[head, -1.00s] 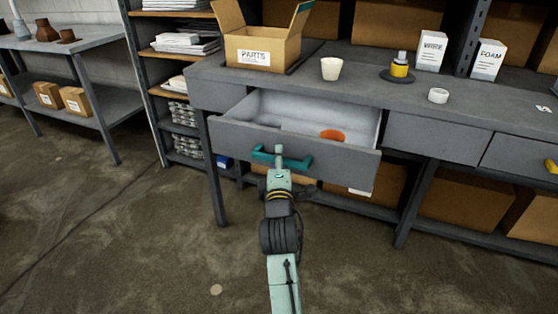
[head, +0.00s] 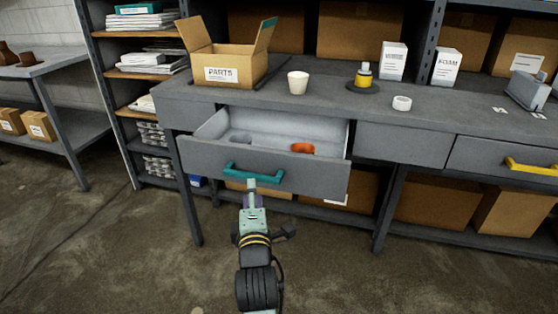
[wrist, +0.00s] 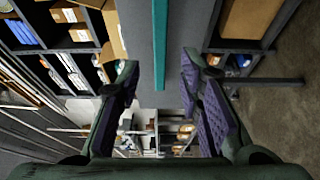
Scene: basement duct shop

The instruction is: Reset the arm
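My gripper (head: 251,188) is in front of the open drawer (head: 235,163), just below its teal handle (head: 253,177) in the head view. The teal handle (wrist: 160,40) runs as a bar beyond the fingertips, against the grey drawer front. The gap between fingertips and handle is hard to judge. An orange item (head: 302,148) and a grey item (head: 241,139) lie inside the drawer.
The workbench (head: 325,99) carries a PARTS box (head: 221,73), a white cup (head: 298,82), a yellow-and-black item (head: 363,76), a white ring (head: 401,103) and two white boxes. Another drawer has a yellow handle (head: 530,166). Shelves stand at left. The floor (head: 110,255) in front is clear.

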